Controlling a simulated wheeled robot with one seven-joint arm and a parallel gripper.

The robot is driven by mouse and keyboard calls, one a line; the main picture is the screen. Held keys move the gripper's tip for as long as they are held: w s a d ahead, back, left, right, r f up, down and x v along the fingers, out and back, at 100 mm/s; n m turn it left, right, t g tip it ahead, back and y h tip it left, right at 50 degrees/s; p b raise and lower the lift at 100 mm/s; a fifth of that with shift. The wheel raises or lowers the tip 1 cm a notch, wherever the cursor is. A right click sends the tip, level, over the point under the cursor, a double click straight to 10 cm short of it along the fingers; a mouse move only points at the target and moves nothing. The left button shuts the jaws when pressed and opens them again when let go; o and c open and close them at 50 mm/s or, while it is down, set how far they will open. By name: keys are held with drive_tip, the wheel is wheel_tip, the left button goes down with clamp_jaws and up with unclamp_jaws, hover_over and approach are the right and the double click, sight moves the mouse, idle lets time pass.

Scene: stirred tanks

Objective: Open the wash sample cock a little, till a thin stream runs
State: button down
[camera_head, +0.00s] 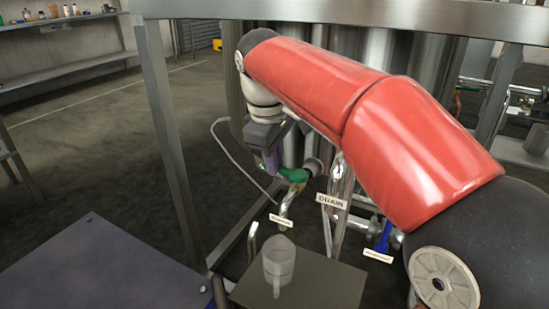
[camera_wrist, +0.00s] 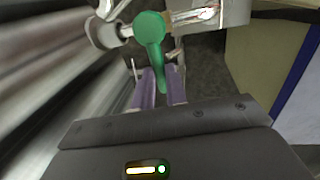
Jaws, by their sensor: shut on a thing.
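A cock with a green handle (camera_head: 293,174) sits on a pipe at the tank, above a bent spout (camera_head: 286,204). A small tag (camera_head: 282,220) hangs by the spout; its text is too small to read. In the wrist view the green handle (camera_wrist: 152,30) points down between the purple fingers of my gripper (camera_wrist: 163,86). My gripper is shut on this handle; it also shows in the head view (camera_head: 272,164). A clear measuring jug (camera_head: 279,262) stands below the spout. I can make out no stream from the spout.
The jug stands on a small stand (camera_head: 325,283). A DRAIN sign (camera_head: 331,201) and a blue-handled cock (camera_head: 384,238) with a tag (camera_head: 378,256) are to the right. A steel post (camera_head: 165,120) rises at the left. Floor beyond it is clear.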

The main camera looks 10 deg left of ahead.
drive_tip(key=shift+s+n+y+p, duration=0.2)
drive_tip(key=shift+s+n+p, duration=0.25)
drive_tip(key=shift+n, duration=0.6)
drive_tip(key=shift+s+n+y+p, duration=0.2)
drive_tip(key=shift+s+n+p, duration=0.25)
drive_tip(key=shift+n, duration=0.55)
drive_tip(key=shift+s+n+y+p, duration=0.2)
drive_tip(key=shift+s+n+p, duration=0.25)
drive_tip(key=shift+n, duration=0.6)
drive_tip(key=c, duration=1.4)
unclamp_jaws()
wheel_tip(320, 180, up, 8)
drive_tip(key=s+p, duration=0.1)
drive_tip(key=p, duration=0.1)
drive_tip(key=shift+s+d+f, duration=0.15)
drive_tip(key=shift+s, duration=0.1)
